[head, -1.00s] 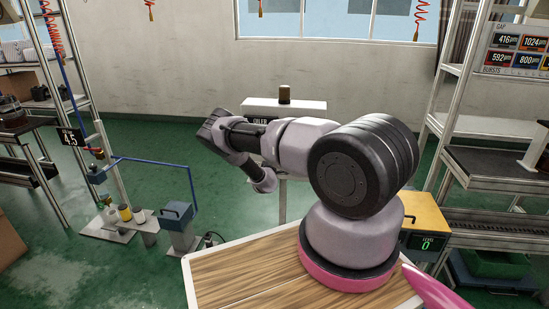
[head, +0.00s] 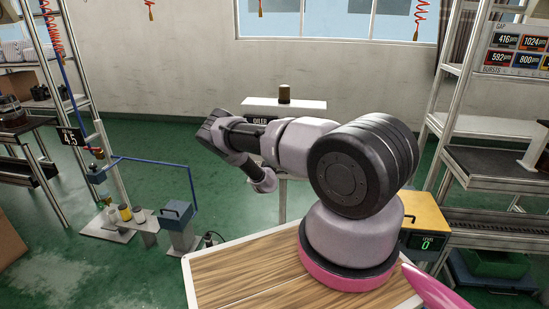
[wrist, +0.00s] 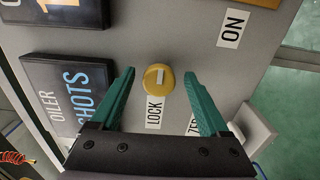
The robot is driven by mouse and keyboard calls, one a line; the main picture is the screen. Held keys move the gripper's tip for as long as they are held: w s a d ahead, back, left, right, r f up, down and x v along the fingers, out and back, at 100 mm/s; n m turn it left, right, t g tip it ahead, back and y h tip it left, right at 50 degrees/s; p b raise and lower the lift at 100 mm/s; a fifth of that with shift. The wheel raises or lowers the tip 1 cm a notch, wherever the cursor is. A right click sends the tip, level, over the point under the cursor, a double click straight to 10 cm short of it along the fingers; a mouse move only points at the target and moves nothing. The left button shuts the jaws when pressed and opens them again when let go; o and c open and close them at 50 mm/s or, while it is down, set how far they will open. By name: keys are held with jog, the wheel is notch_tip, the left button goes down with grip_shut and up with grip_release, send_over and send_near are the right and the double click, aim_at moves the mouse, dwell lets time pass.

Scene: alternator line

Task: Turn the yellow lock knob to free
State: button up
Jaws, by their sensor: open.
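The yellow lock knob (wrist: 158,79) shows in the wrist view as a round knob with a pale mark on its face, on a grey panel (wrist: 185,35). A white LOCK label (wrist: 154,111) is beside it. My gripper (wrist: 160,78) is open, its two green fingers on either side of the knob with gaps between. I cannot tell how far the fingertips are from the panel. In the head view my arm hides the knob, and the gripper itself is not clearly seen there.
A white block (wrist: 253,130) sits at lower right. In the head view, a white-topped stand (head: 305,104) carries a dark brown cylinder (head: 284,94).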

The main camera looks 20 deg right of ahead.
jog(key=v, duration=1)
jog(key=shift+s+a, duration=0.3)
